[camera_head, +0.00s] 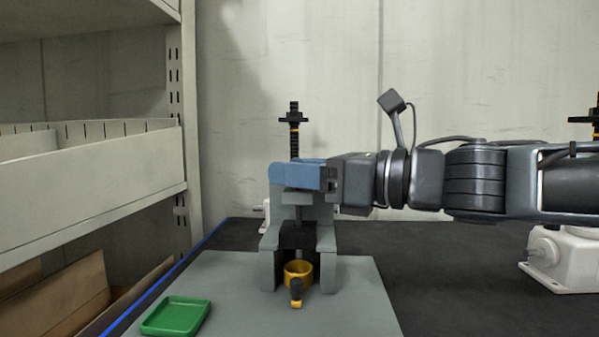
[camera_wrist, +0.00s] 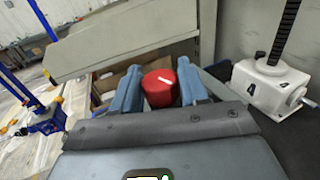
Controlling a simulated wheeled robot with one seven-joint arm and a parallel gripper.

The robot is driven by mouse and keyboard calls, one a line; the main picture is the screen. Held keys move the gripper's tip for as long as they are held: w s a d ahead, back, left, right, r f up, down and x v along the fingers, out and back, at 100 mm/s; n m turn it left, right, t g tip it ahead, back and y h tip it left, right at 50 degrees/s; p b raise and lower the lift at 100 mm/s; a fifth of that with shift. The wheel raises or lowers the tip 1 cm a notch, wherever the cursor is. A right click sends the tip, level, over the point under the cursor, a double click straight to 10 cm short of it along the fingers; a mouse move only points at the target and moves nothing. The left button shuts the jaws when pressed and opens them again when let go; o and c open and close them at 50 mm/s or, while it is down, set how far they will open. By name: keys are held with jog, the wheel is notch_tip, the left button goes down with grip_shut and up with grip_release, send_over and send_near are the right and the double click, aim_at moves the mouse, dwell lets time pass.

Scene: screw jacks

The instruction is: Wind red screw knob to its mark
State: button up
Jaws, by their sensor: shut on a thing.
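The red screw knob (camera_wrist: 160,88) shows in the wrist view between the two blue fingers of my gripper (camera_wrist: 160,82), which is shut on it. In the head view my gripper (camera_head: 297,175) reaches in from the right, and its fingers hide the knob. Below them stands a grey frame (camera_head: 326,240) with a dark block in its middle. I cannot make out the knob's mark.
A green tray (camera_head: 176,316) lies on the grey mat (camera_head: 235,300), front left. A white jack (camera_wrist: 268,85) marked 4, with a black toothed post, stands beyond the frame. Another white jack (camera_head: 566,262) is at right. Shelves (camera_head: 90,170) stand at left.

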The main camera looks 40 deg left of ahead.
jog(key=shift+w+f+n+g+h+b, duration=0.15)
jog(key=shift+n+g+h+b, duration=0.35)
jog(key=shift+n+g, duration=0.7)
jog(key=shift+s+f+n+g+h+b, duration=0.15)
jog(key=shift+n+g+h+b, duration=0.45)
jog(key=shift+g, duration=1)
jog(key=shift+n+g, duration=0.3)
jog(key=o, duration=0.7)
jog(key=shift+a, duration=0.1)
jog(key=shift+o, duration=1.3)
jog(key=shift+r, duration=0.1)
jog(key=v, duration=0.8)
